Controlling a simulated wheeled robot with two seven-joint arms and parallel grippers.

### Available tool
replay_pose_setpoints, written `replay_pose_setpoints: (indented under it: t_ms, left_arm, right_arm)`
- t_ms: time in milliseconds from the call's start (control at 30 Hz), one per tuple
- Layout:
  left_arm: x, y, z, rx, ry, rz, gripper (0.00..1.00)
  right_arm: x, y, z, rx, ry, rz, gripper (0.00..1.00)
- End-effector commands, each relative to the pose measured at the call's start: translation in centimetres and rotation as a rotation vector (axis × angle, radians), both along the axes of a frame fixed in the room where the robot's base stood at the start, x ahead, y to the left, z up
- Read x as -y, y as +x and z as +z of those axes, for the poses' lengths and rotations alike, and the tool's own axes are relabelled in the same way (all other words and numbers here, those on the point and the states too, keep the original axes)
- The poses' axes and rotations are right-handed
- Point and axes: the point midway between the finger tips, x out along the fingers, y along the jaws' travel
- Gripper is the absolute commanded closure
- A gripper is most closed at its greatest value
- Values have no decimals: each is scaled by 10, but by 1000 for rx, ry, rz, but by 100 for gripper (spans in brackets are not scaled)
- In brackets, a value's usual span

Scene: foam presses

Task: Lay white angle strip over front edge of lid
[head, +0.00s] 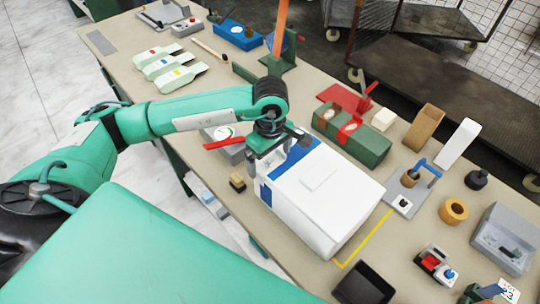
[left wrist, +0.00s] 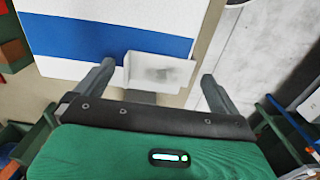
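A white box (head: 318,195) with a flat lid and a blue band (head: 297,158) stands on the bench. My left gripper (head: 270,150) points down at the box's far left edge. In the left wrist view, the fingers (left wrist: 158,85) stand apart, on either side of a small white angled piece (left wrist: 158,74), with narrow gaps showing beside it. This piece looks like the white angle strip and lies at the box edge next to the blue band (left wrist: 110,42). I cannot tell whether it rests on the lid. In the head view my gripper hides it. My right gripper does not show.
A tall white block (head: 458,143) and a tan block (head: 424,127) stand to the right. A black tray (head: 364,284) lies near the front edge. Yellow tape (head: 367,238) marks bare bench beside the box.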

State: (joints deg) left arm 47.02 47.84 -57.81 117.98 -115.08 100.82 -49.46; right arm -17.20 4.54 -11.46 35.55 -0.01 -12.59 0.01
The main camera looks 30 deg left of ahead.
Motion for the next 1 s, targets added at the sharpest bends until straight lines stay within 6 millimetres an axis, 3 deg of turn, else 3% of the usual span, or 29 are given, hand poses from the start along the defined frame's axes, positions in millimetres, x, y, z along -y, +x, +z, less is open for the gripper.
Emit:
replay_pose_setpoints:
  t_ms: [233,367,800,1000]
  left_arm:
    - [0,0,2,1,0,0,0]
    - [0,1,14,4,-1,-1,0]
    - [0,2,103,6,-1,-1,0]
    - [0,2,127,2,0,0,0]
  right_arm:
    - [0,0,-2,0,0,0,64]
    - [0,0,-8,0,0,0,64]
    - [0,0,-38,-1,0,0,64]
    - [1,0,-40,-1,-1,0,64]
